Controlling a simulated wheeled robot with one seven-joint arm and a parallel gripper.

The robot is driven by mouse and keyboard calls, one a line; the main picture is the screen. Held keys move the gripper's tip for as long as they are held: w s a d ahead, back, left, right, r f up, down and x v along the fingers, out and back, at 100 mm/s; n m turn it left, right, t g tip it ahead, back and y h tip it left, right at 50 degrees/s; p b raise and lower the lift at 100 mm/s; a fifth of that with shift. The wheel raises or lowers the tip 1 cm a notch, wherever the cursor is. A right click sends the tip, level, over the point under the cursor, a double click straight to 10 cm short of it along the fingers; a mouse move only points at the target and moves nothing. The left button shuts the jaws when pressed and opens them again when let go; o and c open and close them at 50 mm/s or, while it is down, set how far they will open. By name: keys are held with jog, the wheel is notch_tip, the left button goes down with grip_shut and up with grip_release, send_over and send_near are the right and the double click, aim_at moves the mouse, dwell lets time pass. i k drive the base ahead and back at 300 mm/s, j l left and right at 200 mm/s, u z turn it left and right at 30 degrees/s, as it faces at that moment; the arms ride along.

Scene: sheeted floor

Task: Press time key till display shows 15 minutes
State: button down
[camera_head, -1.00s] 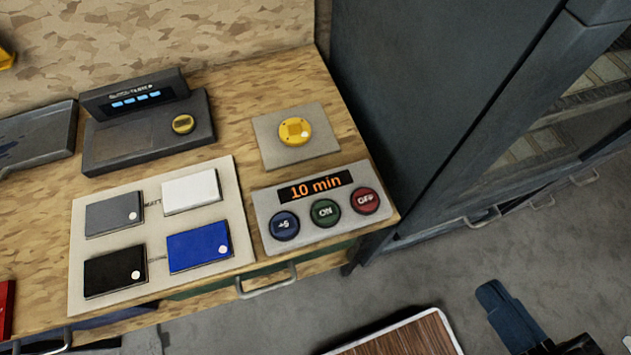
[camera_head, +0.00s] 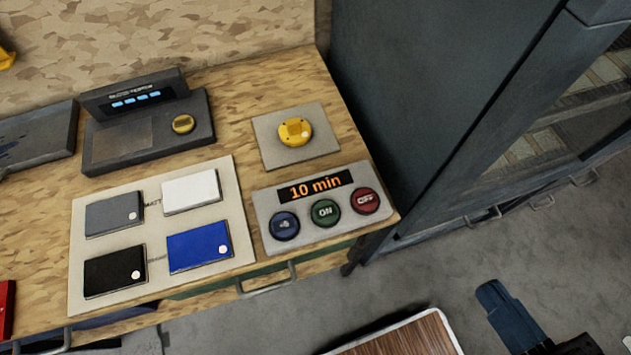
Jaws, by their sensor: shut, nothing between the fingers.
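The timer panel (camera_head: 262,203) is a pale plate at the right front of the wooden worktop. Its dark display (camera_head: 316,186) reads "10 min" in orange. Below it sit three round keys in a row: the blue time key (camera_head: 284,226) at left, a green ON key (camera_head: 325,213) in the middle and a red OFF key (camera_head: 365,201) at right. The time key's label is blurred now. My gripper (camera_head: 497,300) is at the lower right, dark and partly cut off by the frame edge. It looks shut and empty, well apart from the panel and over the floor.
A yellow knob (camera_head: 295,132) on a pale plate stands behind the panel. Left are a board (camera_head: 150,225) with several coloured cards and a dark device (camera_head: 150,140) with a lit screen. A dark cabinet (camera_head: 430,80) stands right. A wood-topped surface (camera_head: 410,335) shows at the bottom.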

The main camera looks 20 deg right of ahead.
aim_at(284, 225)
jog(key=j+z, duration=0.15)
jog(key=j, duration=0.4)
jog(key=j+z, duration=0.2)
jog(key=j, duration=0.3)
jog(key=k+j+z, duration=0.15)
jog(key=j, duration=0.35)
jog(key=k+j+z, duration=0.15)
jog(key=j, duration=0.4)
jog(key=i, duration=0.05)
